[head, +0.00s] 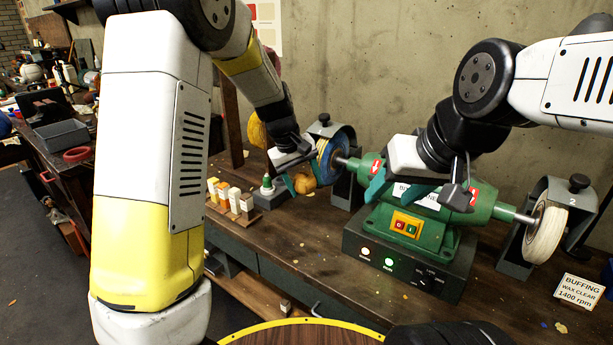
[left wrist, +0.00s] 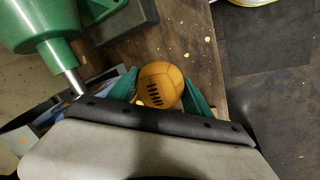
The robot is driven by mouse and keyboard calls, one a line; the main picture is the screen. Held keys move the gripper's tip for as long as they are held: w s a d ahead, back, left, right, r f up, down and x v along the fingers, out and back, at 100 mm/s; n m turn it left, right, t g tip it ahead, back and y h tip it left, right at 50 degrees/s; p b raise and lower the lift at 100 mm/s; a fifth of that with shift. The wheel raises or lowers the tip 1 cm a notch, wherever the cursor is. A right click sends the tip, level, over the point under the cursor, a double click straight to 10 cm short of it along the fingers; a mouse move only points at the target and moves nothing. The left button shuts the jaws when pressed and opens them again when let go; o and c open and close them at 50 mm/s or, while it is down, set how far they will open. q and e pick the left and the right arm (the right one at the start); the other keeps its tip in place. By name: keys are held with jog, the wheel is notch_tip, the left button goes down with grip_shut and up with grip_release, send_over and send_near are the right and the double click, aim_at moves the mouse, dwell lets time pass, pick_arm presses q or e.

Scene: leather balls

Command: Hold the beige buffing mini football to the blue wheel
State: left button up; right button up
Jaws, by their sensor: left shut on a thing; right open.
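The beige mini football (head: 305,184), tan with dark lacing, is between the teal fingers of my left gripper (head: 297,185). In the left wrist view the ball (left wrist: 160,85) sits between both fingers of the left gripper (left wrist: 160,92). The blue wheel (head: 342,145) is on the left end of the green buffing machine (head: 408,235), right beside the ball; I cannot tell whether they touch. In the wrist view the wheel is mostly hidden behind the gripper body. My right gripper (head: 412,190) is open and empty in front of the machine's housing.
A white wheel (head: 546,235) is on the machine's right end, under a grey guard. The front bench top is mostly clear.

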pick_arm(q)
jog(key=s+a+f, duration=0.1)
jog(key=s+a, duration=0.2)
jog(key=s, duration=0.2)
jog(key=shift+a, duration=0.25)
dwell(1.4)
